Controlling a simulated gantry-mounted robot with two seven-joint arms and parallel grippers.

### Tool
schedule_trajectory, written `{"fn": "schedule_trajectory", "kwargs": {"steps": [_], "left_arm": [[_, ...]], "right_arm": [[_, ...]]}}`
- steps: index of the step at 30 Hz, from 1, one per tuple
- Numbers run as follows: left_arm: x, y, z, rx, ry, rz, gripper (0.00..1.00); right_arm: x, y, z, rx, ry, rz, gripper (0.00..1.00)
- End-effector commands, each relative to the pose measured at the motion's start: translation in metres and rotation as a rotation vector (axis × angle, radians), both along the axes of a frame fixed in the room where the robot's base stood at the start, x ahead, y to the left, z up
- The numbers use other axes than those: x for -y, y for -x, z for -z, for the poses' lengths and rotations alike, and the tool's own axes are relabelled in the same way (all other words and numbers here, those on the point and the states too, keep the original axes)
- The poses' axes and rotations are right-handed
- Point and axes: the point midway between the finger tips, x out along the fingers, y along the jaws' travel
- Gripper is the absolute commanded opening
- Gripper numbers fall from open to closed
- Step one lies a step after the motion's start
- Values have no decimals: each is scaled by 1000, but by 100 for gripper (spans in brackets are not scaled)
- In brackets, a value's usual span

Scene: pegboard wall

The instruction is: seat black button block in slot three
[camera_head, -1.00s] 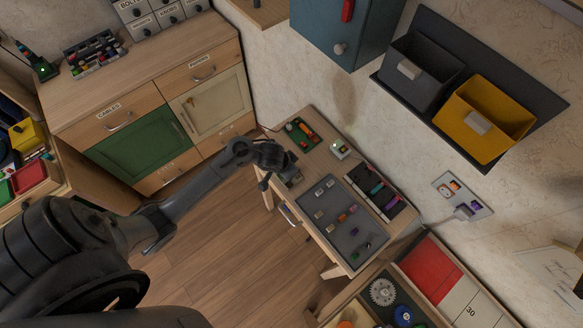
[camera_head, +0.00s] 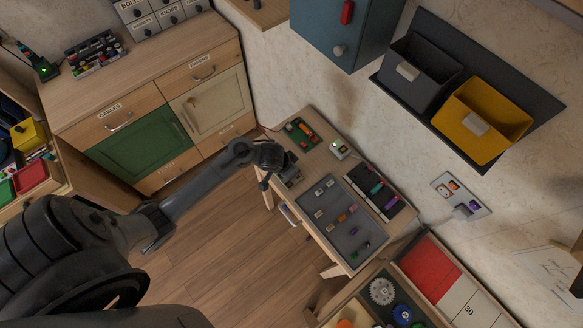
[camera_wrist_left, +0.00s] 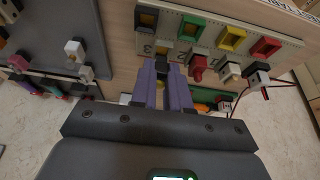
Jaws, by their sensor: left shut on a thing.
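The fingertips are at the front edge of a pale slot strip (camera_wrist_left: 215,54), close to a slot marked 3. I cannot tell whether the block is inside the slot or just in front of it. In the head view the left gripper (camera_head: 277,162) is at the left edge of the small table, over a grey piece (camera_head: 290,178). My right gripper is not in view.
The strip carries green (camera_wrist_left: 191,28), yellow (camera_wrist_left: 231,39) and red (camera_wrist_left: 266,47) parts, with red and white buttons in front. A grey tray (camera_head: 345,245) with small blocks lies beside it. A black tray (camera_head: 390,207) and a small device (camera_head: 340,149) stand toward the wall.

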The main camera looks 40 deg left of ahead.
Motion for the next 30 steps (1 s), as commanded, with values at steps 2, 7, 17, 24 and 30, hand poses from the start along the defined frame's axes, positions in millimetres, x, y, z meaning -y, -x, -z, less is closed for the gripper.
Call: {"fn": "schedule_trajectory", "kwargs": {"steps": [2, 7, 17, 24, 30], "left_arm": [[0, 0, 0, 0, 0, 0, 0], [0, 0, 3, 0, 0, 0, 0], [0, 0, 11, 0, 0, -1, 0], [0, 0, 15, 1, 1, 0, 20], [0, 0, 15, 0, 0, 0, 45]], "right_arm": [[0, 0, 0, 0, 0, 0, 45], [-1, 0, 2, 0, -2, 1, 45], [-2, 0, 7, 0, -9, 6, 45], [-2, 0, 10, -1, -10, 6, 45], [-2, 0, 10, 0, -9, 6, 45]]}}
